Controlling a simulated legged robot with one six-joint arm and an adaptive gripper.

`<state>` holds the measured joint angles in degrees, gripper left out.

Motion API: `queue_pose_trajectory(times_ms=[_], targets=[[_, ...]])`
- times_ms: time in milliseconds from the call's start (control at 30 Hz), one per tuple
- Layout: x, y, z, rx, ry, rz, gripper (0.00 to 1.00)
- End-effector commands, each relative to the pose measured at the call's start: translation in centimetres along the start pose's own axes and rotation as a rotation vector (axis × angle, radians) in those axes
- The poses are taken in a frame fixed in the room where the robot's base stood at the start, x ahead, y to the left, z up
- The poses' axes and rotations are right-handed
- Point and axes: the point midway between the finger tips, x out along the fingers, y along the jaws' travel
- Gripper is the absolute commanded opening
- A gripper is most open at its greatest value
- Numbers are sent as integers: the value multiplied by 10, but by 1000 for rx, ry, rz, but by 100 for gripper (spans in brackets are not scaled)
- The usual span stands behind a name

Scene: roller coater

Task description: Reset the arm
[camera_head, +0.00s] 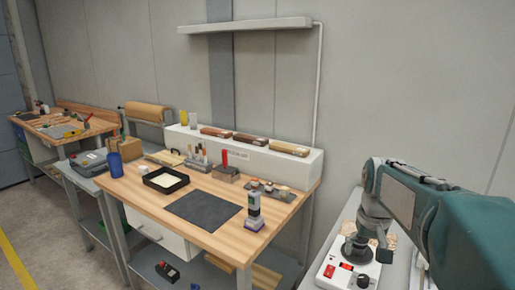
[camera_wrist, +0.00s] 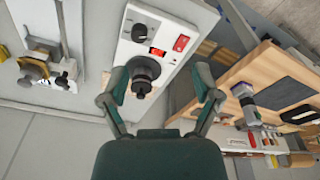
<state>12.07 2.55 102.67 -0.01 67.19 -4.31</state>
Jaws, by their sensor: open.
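My gripper (camera_wrist: 160,85) shows in the wrist view with its two dark green fingers spread apart and nothing between them that it grips. A white machine (camera_wrist: 158,22) with a black knob and red switches lies beyond the fingers. Its round black fitting (camera_wrist: 144,75) appears between the fingers; I cannot tell the exact gap. In the head view my teal arm reaches in from the right above the same white machine (camera_head: 333,273), and its black fitting (camera_head: 356,251) is partly behind the arm's end.
A wooden workbench (camera_head: 185,204) stands left of the machine, with a dark mat (camera_head: 203,211), a black tray (camera_head: 166,180) and a grey-purple upright tool (camera_head: 253,211). A shelf (camera_head: 245,25) is on the wall above. Open floor (camera_head: 60,258) lies at the lower left.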

Motion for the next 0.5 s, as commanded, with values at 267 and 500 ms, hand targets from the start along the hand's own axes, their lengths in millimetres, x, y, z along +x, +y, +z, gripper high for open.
queue_pose_trajectory(times_ms=[267,500], targets=[[-28,-34,78,-51,135,-8,81],[-29,-53,145,-90,249,-25,81]])
